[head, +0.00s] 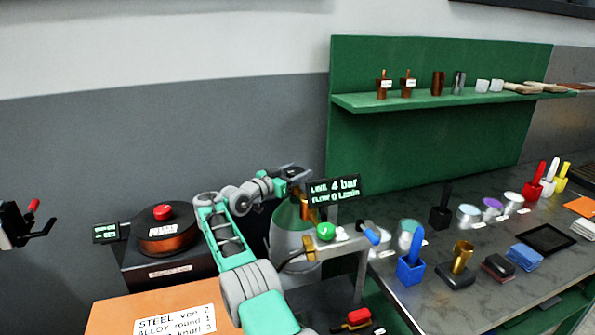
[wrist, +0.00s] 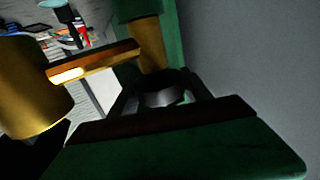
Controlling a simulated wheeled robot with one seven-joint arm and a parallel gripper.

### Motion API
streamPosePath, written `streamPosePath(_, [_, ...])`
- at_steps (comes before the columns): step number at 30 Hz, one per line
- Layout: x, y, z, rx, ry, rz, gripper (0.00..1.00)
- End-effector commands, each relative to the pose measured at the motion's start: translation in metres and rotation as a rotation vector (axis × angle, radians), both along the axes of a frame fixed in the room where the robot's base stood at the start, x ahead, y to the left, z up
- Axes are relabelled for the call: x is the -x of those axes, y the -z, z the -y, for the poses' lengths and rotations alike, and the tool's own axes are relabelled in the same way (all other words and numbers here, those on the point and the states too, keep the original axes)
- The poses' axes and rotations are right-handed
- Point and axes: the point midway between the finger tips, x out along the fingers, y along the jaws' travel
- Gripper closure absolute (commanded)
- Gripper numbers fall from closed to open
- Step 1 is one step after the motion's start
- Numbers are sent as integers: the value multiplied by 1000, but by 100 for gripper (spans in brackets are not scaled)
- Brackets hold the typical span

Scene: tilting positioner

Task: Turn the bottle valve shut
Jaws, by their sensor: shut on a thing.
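The gas bottle (head: 292,240) stands behind the orange-topped surface in the head view, grey below with a green shoulder. Its brass valve (head: 305,203) is at the top, partly covered by my arm and a display. My gripper (head: 292,172) is at the top of the bottle, small in the head view. In the wrist view my gripper (wrist: 163,98) has a finger on either side of a dark rounded knob (wrist: 163,88), which seems to be the valve's handle. It is shut on this knob. Brass fittings (wrist: 95,62) lie to its left. How far the valve is turned cannot be told.
A display (head: 335,190) reading 4 bar stands right beside the valve; its flow line is hard to read. A bench (head: 430,295) with cups and tools lies right. A shelf (head: 450,98) hangs behind.

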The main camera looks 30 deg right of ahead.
Motion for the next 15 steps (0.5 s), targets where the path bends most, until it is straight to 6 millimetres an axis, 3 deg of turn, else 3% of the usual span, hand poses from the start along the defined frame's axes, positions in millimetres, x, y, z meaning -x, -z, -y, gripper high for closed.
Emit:
streamPosePath(3, [-1, -1, -2, 1, -4, 4, 84])
streamPosePath(4, [-1, -1, -2, 0, -4, 4, 42])
streamPosePath(12, [1, 0, 1, 0, 1, 1, 21])
streamPosePath(15, [1, 1, 2, -1, 2, 1, 21])
